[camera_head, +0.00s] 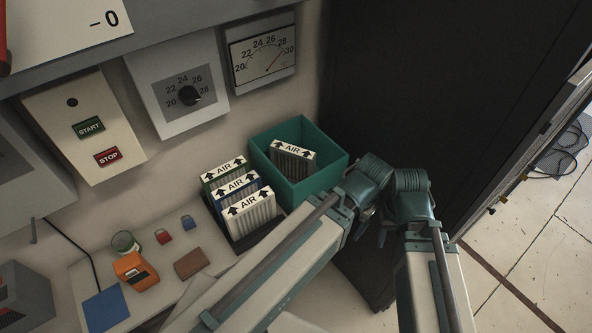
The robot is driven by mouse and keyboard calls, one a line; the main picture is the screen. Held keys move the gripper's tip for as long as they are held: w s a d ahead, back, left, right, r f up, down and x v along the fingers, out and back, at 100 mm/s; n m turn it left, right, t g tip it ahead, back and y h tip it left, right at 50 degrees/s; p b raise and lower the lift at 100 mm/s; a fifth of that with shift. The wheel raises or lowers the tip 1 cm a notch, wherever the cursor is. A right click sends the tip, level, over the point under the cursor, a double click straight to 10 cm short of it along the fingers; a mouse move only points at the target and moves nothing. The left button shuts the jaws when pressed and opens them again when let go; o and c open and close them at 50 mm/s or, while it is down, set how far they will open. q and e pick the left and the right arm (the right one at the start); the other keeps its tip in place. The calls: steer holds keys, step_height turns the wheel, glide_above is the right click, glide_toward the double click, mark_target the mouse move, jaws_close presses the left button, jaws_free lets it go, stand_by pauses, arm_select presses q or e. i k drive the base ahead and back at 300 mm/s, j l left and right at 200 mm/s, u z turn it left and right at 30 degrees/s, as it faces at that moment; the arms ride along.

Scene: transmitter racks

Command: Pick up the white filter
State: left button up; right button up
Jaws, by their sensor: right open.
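The white filter (253,212) stands upright at the front of a dark rack (262,238), with pleats and an "AIR" label with arrows. Behind it in the same rack stand a blue-framed filter (237,185) and a green-framed filter (223,171). Another filter (293,160) with an "AIR" label stands inside a teal bin to the right. My right arm is bent, its elbow right of the rack and one link crossing the front toward the lower left. Its fingertips cannot be made out clearly. No gripper is on the white filter. My left gripper is not in view.
The teal bin (324,186) stands against a dark cabinet (420,90). An orange device (136,272), a brown block (190,264), small red and blue padlocks, a green glass and a blue pad (105,308) lie on the shelf. Gauges and START/STOP buttons are on the panel above.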

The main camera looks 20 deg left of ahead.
mark_target(247, 216)
steer(key=u, duration=3.5)
steer(key=k+l+z, duration=0.1)
steer(key=z, duration=0.3)
steer(key=l+z, duration=0.35)
steer(key=k+l+z, duration=0.1)
steer(key=z, duration=0.3)
steer(key=l+z, duration=0.35)
steer(key=k+j, duration=0.1)
